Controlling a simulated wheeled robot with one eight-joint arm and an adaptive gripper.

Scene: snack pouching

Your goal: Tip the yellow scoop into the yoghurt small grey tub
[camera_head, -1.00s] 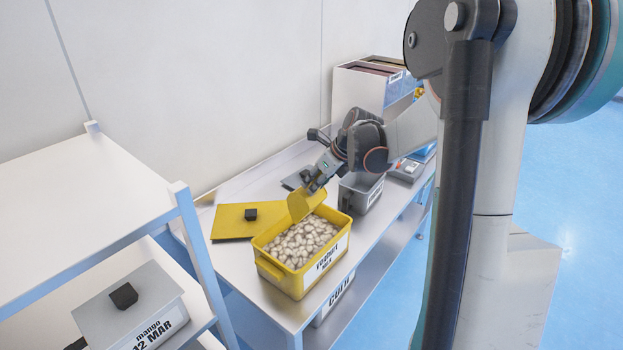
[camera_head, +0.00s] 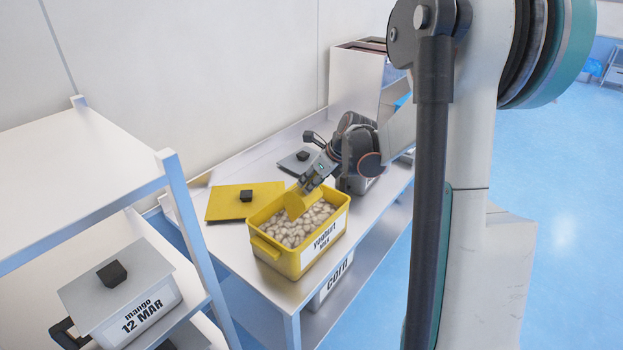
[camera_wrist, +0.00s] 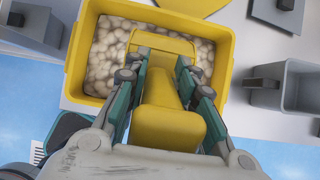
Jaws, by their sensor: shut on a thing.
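My gripper (camera_head: 318,172) is shut on the handle of the yellow scoop (camera_head: 298,202). In the wrist view my gripper (camera_wrist: 163,75) has its fingers on both sides of the yellow scoop's handle (camera_wrist: 168,122). The scoop's bowl is inside the yellow yoghurt tub (camera_head: 282,262), at the pale lumps filling it. Whether the bowl holds any lumps is hidden. The small grey tub (camera_wrist: 297,87) stands beside the yellow tub, to its right in the wrist view, with a dark handle. In the head view my arm mostly hides it.
A yellow lid (camera_head: 228,208) lies on the table behind the yellow tub. A grey lid (camera_head: 297,161) lies farther back. A shelf at the left holds a mango tub (camera_head: 150,312). A corn tub (camera_head: 330,284) sits under the table.

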